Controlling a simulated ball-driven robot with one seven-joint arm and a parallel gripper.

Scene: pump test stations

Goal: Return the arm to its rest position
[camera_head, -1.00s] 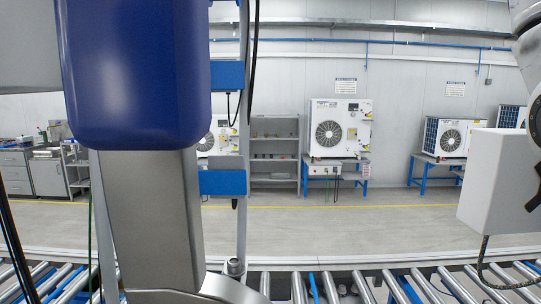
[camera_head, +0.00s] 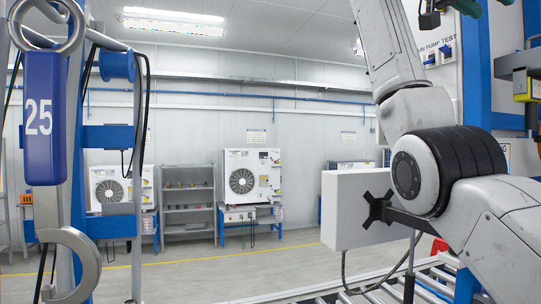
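My gripper is not seen in the head view. A grey-white jointed arm (camera_head: 455,170) with a black ringed joint fills the right side; I cannot tell for sure whether it is mine. A white box (camera_head: 350,205) with a black cross-shaped knob stands directly to the left of its joint. No fingertips can be made out on this arm, and its ends run out of the picture.
A blue hoist block (camera_head: 48,130) marked 25, with metal hooks, hangs close at the left. Roller conveyor (camera_head: 390,290) runs along the lower right. Heat pump units (camera_head: 252,175) and a grey shelf (camera_head: 188,200) stand by the wall. The floor (camera_head: 185,280) between is clear.

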